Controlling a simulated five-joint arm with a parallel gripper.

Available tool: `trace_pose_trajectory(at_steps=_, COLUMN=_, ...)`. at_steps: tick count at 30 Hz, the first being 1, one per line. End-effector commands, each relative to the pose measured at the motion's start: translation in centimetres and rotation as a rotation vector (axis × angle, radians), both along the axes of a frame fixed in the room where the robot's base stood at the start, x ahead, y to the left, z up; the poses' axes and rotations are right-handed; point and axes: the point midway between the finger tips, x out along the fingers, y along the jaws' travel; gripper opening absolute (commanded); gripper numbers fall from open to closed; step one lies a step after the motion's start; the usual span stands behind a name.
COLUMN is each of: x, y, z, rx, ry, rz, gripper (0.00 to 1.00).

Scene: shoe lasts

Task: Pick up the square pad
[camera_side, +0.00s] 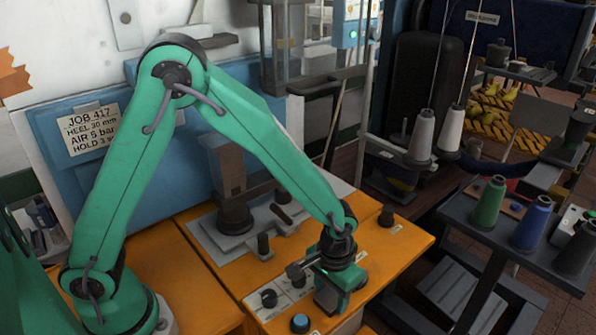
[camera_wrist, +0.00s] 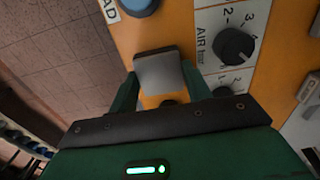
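In the side view my gripper (camera_side: 340,298) points down at the front edge of the orange bench, and I cannot make out the pad there.
A blue button (camera_side: 300,323) and a dark dial (camera_side: 269,298) are left of my gripper. A black knob (camera_side: 386,216) stands behind it. The air dial (camera_wrist: 233,45) is close to my right finger. Thread cones (camera_side: 530,222) stand on a side table at right.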

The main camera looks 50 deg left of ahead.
Motion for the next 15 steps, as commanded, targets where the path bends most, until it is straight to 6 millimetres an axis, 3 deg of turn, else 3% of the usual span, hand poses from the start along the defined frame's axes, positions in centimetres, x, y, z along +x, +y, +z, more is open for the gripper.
trace_pose_trajectory(at_steps=1, x=0.0, y=0.0, z=0.01, rx=0.0, ry=0.0, rz=0.0, gripper=0.37)
trace_pose_trajectory(at_steps=3, x=0.01, y=0.0, z=0.01, rx=0.0, ry=0.0, rz=0.0, gripper=0.24)
trace_pose_trajectory(at_steps=15, x=0.03, y=-0.02, z=0.36, rx=-0.001, ry=-0.001, rz=0.0, gripper=0.24)
